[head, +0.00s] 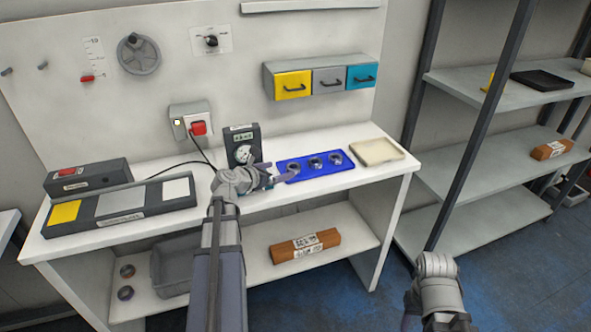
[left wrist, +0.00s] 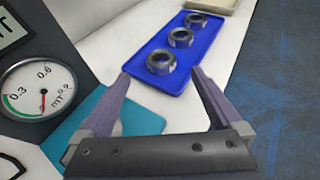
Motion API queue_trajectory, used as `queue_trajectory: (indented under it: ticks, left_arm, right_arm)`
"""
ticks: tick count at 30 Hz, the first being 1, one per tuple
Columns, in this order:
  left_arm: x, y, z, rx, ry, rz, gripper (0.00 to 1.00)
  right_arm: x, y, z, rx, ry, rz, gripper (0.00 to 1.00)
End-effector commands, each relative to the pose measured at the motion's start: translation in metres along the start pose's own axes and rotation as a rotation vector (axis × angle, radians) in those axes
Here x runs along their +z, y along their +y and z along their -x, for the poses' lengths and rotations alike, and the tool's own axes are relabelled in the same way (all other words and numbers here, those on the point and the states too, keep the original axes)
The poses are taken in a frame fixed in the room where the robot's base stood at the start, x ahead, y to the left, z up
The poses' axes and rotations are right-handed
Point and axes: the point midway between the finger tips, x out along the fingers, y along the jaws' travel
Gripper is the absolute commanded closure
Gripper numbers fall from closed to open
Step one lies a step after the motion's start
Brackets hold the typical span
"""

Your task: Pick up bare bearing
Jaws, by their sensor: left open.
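Three grey metal bearings stand in a row on a blue tray (head: 322,175) on the bench: the near-left one (head: 293,170), the middle one (head: 315,163) and the far-right one (head: 335,159). In the left wrist view the nearest bearing (left wrist: 162,62) lies just beyond and between my fingertips, with the other two (left wrist: 181,37) (left wrist: 196,20) behind it. My left gripper (left wrist: 159,73) is open and empty, at the near-left end of the tray. My right arm shows at the lower right of the head view, but its jaws do not show.
A dark gauge box (head: 243,145) stands close left of the tray, and a teal pad (left wrist: 140,118) lies under my left gripper. A cream tray (head: 376,151) is to the right. Two rings (head: 127,271) (head: 125,293) sit on the lower shelf.

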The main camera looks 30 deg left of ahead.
Motion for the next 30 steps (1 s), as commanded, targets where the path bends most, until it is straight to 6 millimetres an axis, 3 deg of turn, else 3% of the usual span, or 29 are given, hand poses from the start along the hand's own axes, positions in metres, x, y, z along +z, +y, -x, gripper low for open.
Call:
queue_trajectory:
  ticks: [3,11,21,28,30]
  left_arm:
    - [-0.002,0.0,-0.016,-0.003,0.001,-0.002,0.01]
    - [-0.002,-0.001,-0.024,-0.002,0.001,-0.002,0.01]
    - [-0.004,-0.001,-0.069,-0.003,0.001,-0.003,0.01]
    - [-0.003,-0.002,-0.069,-0.002,0.001,-0.003,0.01]
    - [-0.003,-0.002,-0.069,-0.002,0.001,-0.003,0.08]
  right_arm:
    - [-0.001,-0.001,-0.008,0.0,0.0,0.0,0.5]
    - [-0.001,-0.001,-0.011,0.0,0.0,0.0,0.5]
    - [-0.002,-0.003,-0.03,0.0,0.0,0.0,0.5]
    - [-0.002,-0.003,-0.029,0.0,0.0,0.0,0.5]
    - [-0.002,-0.003,-0.029,0.0,0.0,0.0,0.5]
